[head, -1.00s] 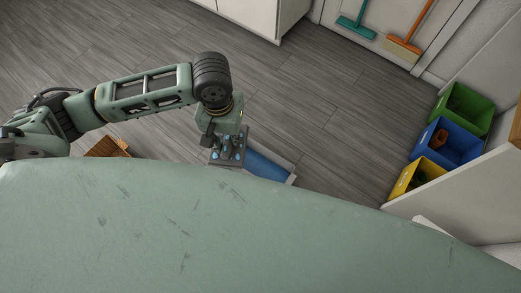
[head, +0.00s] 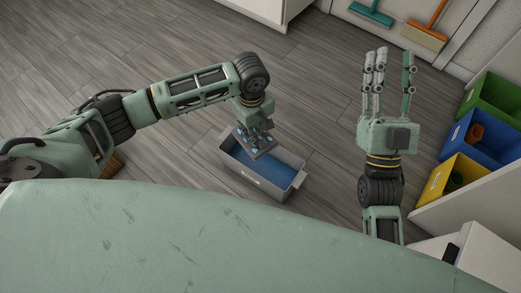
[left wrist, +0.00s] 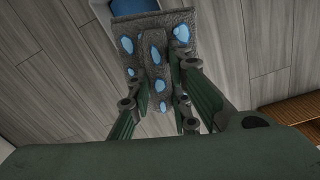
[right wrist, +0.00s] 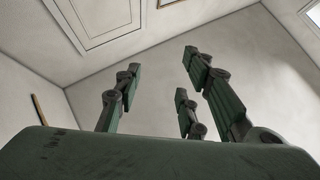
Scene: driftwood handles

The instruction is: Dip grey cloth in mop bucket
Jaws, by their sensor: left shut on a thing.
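The grey cloth (head: 264,151) with light blue patches hangs from my left gripper (head: 255,125). The left wrist view shows the cloth (left wrist: 154,52) pinched between the fingers. The mop bucket (head: 284,193) is a grey rectangular tub with blue water (head: 250,173) inside, standing on the floor. In the head view the cloth overlaps the bucket's back left part. I cannot tell whether it touches the water. A blue strip of the bucket's inside (left wrist: 135,6) shows at the top of the left wrist view. My right gripper (head: 391,72) is open and empty, fingers pointing up.
Green (head: 494,100), blue (head: 481,138) and yellow (head: 456,180) bins stand at the right. A teal squeegee (head: 371,14) and an orange-handled broom (head: 425,36) are by the back wall. A brown wooden thing (head: 109,167) is partly behind my left arm. Grey floor around the bucket is clear.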

